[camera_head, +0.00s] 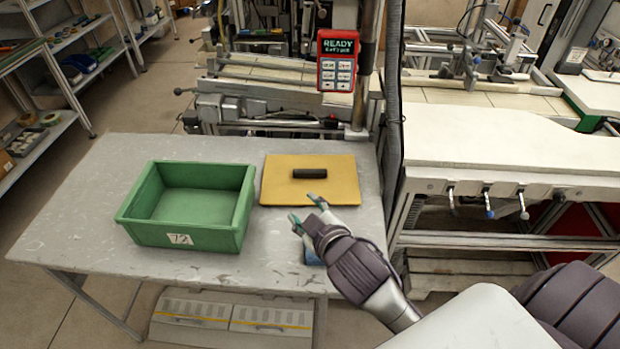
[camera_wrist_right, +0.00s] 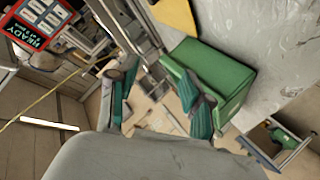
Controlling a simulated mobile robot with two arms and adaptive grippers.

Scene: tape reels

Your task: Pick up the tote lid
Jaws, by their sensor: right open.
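The tote lid (camera_head: 275,190) is a flat yellow panel with a dark bar handle (camera_head: 310,173) on its top. It lies flat on the grey table, right of the green tote; a yellow corner also shows at the top of the wrist view (camera_wrist_right: 176,14). My right gripper (camera_head: 305,209) is open and empty, near the lid's front edge, with its fingers short of the handle. Its two green-grey fingers stand apart in the wrist view (camera_wrist_right: 157,75). I cannot tell its height above the table. My left gripper is not in view.
An open, empty green tote (camera_head: 190,238) labelled 72 stands left of the lid. The grey table (camera_head: 85,215) is bare at its left. A red keypad reading READY (camera_head: 338,62) hangs behind. A small blue thing (camera_head: 312,257) is partly hidden by my right arm.

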